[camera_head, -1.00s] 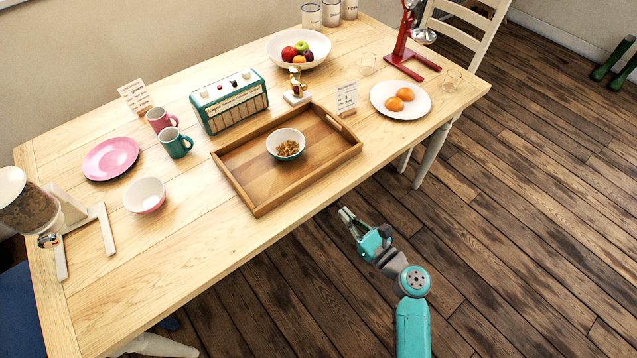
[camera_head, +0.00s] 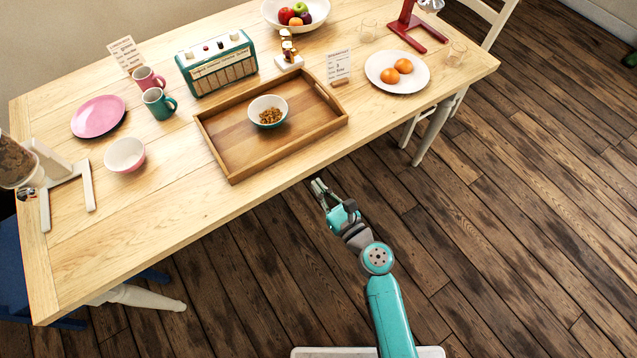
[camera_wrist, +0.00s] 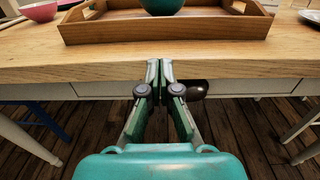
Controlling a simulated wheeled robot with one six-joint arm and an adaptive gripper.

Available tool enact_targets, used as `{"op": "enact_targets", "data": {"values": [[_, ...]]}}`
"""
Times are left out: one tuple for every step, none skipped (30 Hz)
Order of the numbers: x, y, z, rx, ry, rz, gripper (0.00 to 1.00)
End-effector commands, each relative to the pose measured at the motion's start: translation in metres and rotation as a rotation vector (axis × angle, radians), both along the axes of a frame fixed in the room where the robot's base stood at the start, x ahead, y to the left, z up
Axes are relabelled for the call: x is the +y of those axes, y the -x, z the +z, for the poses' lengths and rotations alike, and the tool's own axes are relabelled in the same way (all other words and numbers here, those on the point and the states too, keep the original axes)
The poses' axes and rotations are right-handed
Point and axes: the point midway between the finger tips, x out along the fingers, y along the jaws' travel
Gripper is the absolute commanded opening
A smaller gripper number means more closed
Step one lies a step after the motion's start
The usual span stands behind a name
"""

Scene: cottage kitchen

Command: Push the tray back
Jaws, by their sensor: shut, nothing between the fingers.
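The wooden tray (camera_head: 203,134) lies on the table, close to its front edge. A bowl (camera_head: 268,110), white inside and green outside, stands in it with brown food. In the wrist view the tray's front wall (camera_wrist: 165,32) faces me across a strip of tabletop, and the green bowl (camera_wrist: 162,6) is cut off at the top. My gripper (camera_head: 318,185) is in front of the table edge, apart from the tray. In the wrist view my gripper (camera_wrist: 160,68) has its fingers together and empty, in front of the table edge.
A plate with oranges (camera_head: 380,78) is to the right. A pink bowl (camera_head: 124,155) and a teal mug (camera_head: 158,103) are to the left.

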Motion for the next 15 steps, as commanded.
{"op": "enact_targets", "data": {"values": [[0.007, -0.008, 0.001, -0.002, 0.000, 0.004, 0.00], [0.010, -0.013, 0.001, -0.002, -0.001, 0.004, 0.00], [0.014, -0.019, 0.001, -0.003, -0.001, 0.003, 0.00], [0.017, -0.024, 0.001, -0.003, -0.001, 0.003, 0.00], [0.021, -0.028, 0.001, -0.002, 0.000, 0.004, 0.00], [0.025, -0.034, 0.001, -0.002, 0.000, 0.004, 0.00], [0.028, -0.039, 0.001, -0.002, -0.001, 0.003, 0.00], [0.031, -0.044, 0.001, -0.002, -0.001, 0.002, 0.00], [0.035, -0.050, 0.001, -0.002, -0.002, 0.003, 0.00], [0.039, -0.054, 0.001, -0.002, -0.001, 0.003, 0.00], [0.042, -0.058, 0.001, -0.002, -0.001, 0.004, 0.00], [0.046, -0.064, 0.001, -0.002, -0.001, 0.003, 0.00], [0.048, -0.067, 0.001, -0.001, -0.001, 0.002, 0.00], [0.050, -0.071, 0.001, -0.002, -0.001, 0.002, 0.00], [0.053, -0.076, 0.001, -0.002, -0.001, 0.002, 0.00]]}}
